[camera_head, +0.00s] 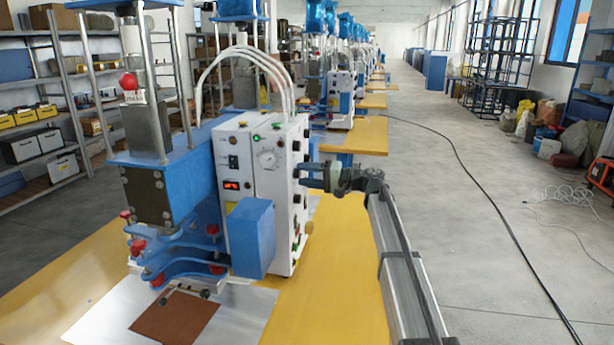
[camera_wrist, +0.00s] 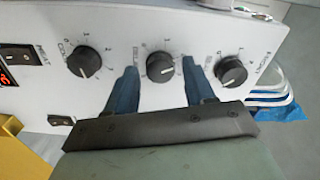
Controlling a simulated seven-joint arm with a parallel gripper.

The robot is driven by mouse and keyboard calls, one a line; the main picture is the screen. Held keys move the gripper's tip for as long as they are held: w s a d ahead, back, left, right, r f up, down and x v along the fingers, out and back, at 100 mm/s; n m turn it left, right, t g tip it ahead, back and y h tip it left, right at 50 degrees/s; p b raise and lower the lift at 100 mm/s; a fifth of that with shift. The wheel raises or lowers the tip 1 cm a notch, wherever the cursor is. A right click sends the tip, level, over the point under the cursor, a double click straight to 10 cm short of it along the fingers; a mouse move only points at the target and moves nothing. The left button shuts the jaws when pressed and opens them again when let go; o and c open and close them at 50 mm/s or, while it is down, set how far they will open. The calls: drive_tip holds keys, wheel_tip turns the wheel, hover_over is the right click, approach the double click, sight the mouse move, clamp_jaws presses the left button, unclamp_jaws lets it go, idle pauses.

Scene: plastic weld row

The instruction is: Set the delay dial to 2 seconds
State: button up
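The white control box (camera_head: 262,185) of the blue machine carries a side panel with dials. In the wrist view the panel has three black dials in a row: a left dial (camera_wrist: 83,61), a middle dial (camera_wrist: 160,68) and a right dial (camera_wrist: 231,71). Each has a white pointer mark and printed numbers. In the head view my gripper (camera_head: 306,174) is at the box's right side.
A black switch (camera_wrist: 20,57) and part of a red display (camera_wrist: 4,78) are at the panel's left. The yellow table (camera_head: 335,270) bears a metal plate (camera_head: 100,315) with a brown sheet (camera_head: 175,318). Open floor (camera_head: 480,240) lies to the right, crossed by a black cable.

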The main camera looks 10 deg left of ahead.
drive_tip(key=shift+o, duration=0.3)
drive_tip(key=d, duration=1.3)
drive_tip(key=shift+d, duration=0.4)
